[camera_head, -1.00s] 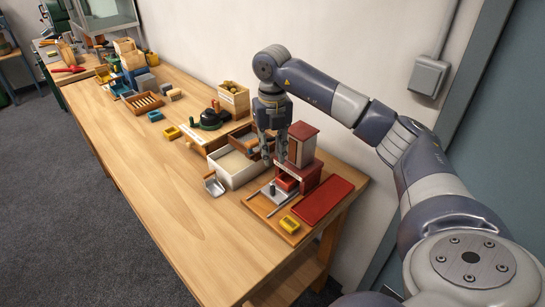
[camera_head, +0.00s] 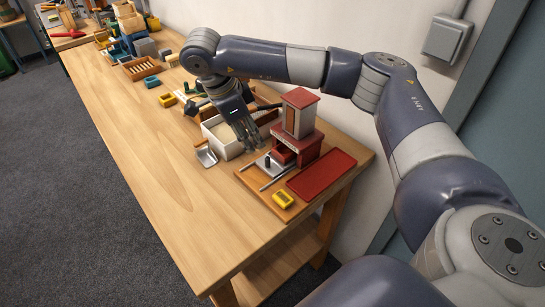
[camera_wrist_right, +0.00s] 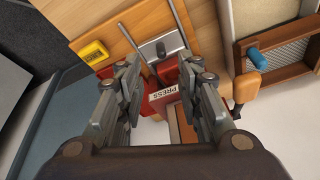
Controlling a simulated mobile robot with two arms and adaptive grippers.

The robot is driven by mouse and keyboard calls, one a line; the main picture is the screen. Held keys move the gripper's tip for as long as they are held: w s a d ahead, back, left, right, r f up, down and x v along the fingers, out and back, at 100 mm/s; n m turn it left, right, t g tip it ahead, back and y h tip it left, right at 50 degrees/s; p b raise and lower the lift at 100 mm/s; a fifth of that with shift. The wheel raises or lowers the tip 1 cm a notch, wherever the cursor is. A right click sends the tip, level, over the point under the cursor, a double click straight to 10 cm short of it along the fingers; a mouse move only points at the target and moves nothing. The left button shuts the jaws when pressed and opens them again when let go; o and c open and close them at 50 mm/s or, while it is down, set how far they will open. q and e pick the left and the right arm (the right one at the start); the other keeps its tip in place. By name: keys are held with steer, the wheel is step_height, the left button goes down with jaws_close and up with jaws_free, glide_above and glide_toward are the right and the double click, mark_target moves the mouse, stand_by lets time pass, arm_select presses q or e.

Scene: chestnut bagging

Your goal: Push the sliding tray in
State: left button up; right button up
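The sliding tray (camera_head: 262,165) is a small grey plate with a dark knob. It lies at the front of the red press (camera_head: 305,147), between two metal rails on a wooden board. The tray also shows in the right wrist view (camera_wrist_right: 152,52), with the red block and the PRESS label just below it. My right gripper (camera_head: 253,146) is tilted beside the tray, near the white bin; contact cannot be told. In the right wrist view its fingers (camera_wrist_right: 160,64) are apart with nothing between them. My left gripper is not in view.
The white bin (camera_head: 233,153) stands left of the press, with a metal scoop (camera_head: 206,157) before it. A red pad (camera_head: 322,173) and a yellow box (camera_head: 283,199) lie on the board's right and front. The table's front left is clear.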

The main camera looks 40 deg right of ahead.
mark_target(266, 158)
steer(key=d+f+n, duration=0.1)
steer(key=f, duration=0.2)
steer(key=d+f+p, duration=0.1)
steer(key=f, duration=0.2)
steer(key=d+f+n+p, duration=0.1)
steer(key=f, duration=0.1)
steer(key=shift+s+d+f+n+h, duration=0.25)
steer(key=shift+d+f+n+h, duration=0.05)
steer(key=shift+d+f+h, duration=0.1)
steer(key=shift+d+f, duration=0.15)
steer(key=shift+f, duration=0.5)
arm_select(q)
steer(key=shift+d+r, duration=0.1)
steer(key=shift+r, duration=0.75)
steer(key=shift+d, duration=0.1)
arm_select(e)
steer(key=shift+c, duration=0.9)
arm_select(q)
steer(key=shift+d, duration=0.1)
arm_select(e)
jaws_close()
